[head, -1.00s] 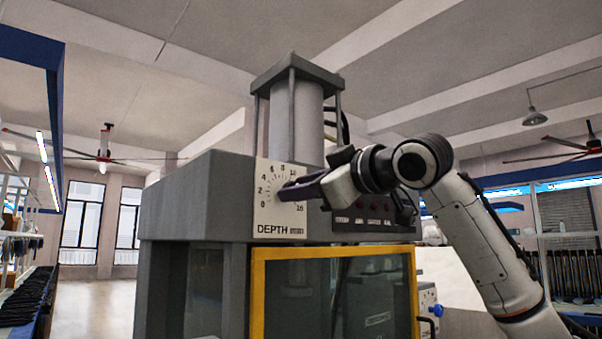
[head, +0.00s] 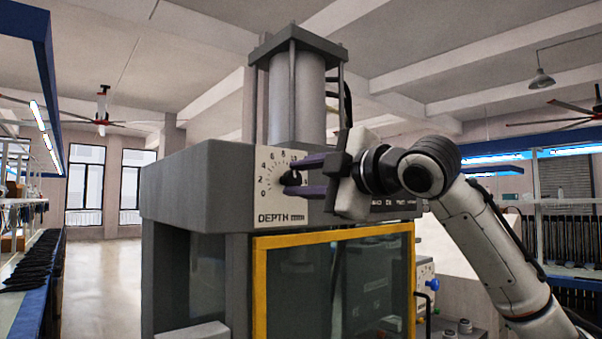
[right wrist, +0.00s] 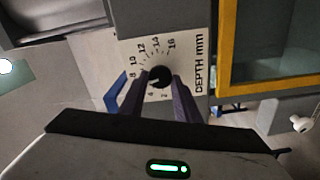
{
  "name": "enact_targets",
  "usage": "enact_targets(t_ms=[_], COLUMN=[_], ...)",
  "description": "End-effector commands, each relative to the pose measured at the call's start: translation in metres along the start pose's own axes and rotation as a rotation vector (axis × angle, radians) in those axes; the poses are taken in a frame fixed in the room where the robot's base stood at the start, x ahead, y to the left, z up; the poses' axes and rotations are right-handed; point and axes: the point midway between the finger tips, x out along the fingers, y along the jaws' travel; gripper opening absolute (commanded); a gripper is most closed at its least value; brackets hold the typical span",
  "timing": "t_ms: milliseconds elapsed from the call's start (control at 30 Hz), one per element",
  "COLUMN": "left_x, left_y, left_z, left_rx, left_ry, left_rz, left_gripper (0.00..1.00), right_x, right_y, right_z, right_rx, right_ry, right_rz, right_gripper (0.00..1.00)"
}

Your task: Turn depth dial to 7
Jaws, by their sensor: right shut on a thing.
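The depth dial is a black round knob (head: 291,178) on a white scale plate (head: 268,205) marked DEPTH, on the front of the grey machine. In the right wrist view the knob (right wrist: 160,76) sits amid printed numbers, with 8 to 16 readable along its left and upper side. My right gripper (head: 287,181) has its two purple fingers on either side of the knob, shut on it. The fingers also show in the right wrist view (right wrist: 158,82). The knob's pointer is too small to read surely. My left gripper is out of view.
A yellow-framed window (head: 335,285) lies below the dial. A row of buttons (head: 395,208) on the machine front is partly hidden behind my right gripper. A cylinder column (head: 297,95) stands on top. Shelves (head: 570,215) stand at the right.

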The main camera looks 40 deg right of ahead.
Motion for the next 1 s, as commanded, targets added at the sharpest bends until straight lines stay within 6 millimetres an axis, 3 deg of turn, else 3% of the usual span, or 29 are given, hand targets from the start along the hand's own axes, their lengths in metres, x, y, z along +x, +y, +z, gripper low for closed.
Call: enact_targets(t_ms=[500, 533, 633, 1000], left_x=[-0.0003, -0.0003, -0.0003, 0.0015], left_y=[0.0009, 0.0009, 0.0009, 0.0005], left_z=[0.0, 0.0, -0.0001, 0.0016], left_rx=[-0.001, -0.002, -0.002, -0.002], left_ry=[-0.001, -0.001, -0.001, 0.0], left_rz=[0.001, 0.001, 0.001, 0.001], left_gripper=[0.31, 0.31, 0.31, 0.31], right_x=[-0.0001, 0.0, 0.0, -0.0065], right_y=[-0.0001, -0.0001, 0.0, -0.0003], right_z=[-0.0001, -0.0002, -0.0002, 0.0005], right_rx=[-0.019, -0.019, -0.019, -0.018], right_ry=[0.001, 0.001, 0.001, 0.0], right_rz=[0.001, 0.001, 0.001, 0.002], right_gripper=[0.07, 0.33, 0.47, 0.47])
